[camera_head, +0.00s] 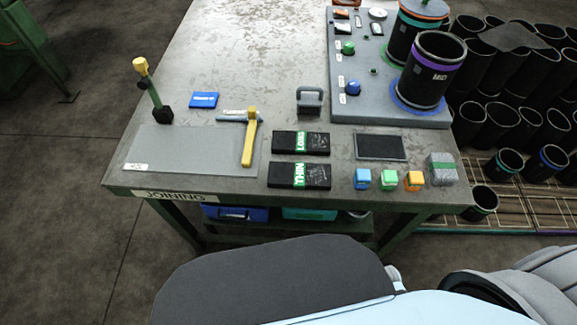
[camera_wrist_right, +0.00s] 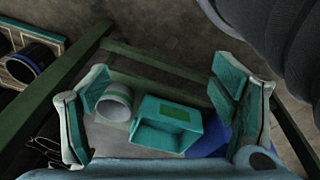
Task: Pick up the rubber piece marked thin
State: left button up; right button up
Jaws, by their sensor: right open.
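The rubber piece marked THIN (camera_head: 299,175) is a flat black block with a green label. It lies on the grey table (camera_head: 230,60) near its front edge, just in front of a similar black piece marked LONG (camera_head: 301,143). My right gripper (camera_wrist_right: 168,95) is open, with teal-lined fingers spread wide and nothing between them. It is low beside the table, with a teal bin and a white cup on the shelf below in its view. The THIN piece does not show in the right wrist view. My left gripper is not in view.
Blue, green and orange cubes (camera_head: 388,180) and a grey block (camera_head: 441,169) sit right of the THIN piece. A yellow-handled tool (camera_head: 249,140) lies left of it. A raised board (camera_head: 400,100) holds black sleeves behind. More sleeves (camera_head: 500,110) stand at right.

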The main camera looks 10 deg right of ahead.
jog(key=w+a+r+n+p, duration=0.1)
jog(key=w+r+p, duration=0.1)
jog(key=w+r, duration=0.45)
jog(key=w+a+r+n+p, duration=0.1)
jog(key=w+r+p, duration=0.15)
jog(key=r, duration=0.75)
notch_tip(320, 180, up, 22)
jog(key=n+y+p, duration=0.3)
jog(key=n+y, duration=0.2)
jog(key=n, duration=0.7)
send_over(300, 173)
jog(key=d, duration=0.6)
jog(key=shift+g, duration=0.3)
jog(key=x, duration=0.4)
jog(key=s+b+x, duration=0.1)
jog(key=x, duration=0.4)
jog(key=b+x, duration=0.1)
jog(key=x, duration=0.3)
jog(key=shift+s+a+f, duration=0.25)
jog(key=shift+a+f, duration=0.05)
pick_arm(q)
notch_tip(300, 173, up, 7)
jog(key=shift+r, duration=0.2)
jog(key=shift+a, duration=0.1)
pick_arm(e)
jog(key=shift+r, duration=0.1)
jog(key=shift+c, duration=0.6)
jog(key=c, duration=1.3)
jog(key=shift+c, duration=0.2)
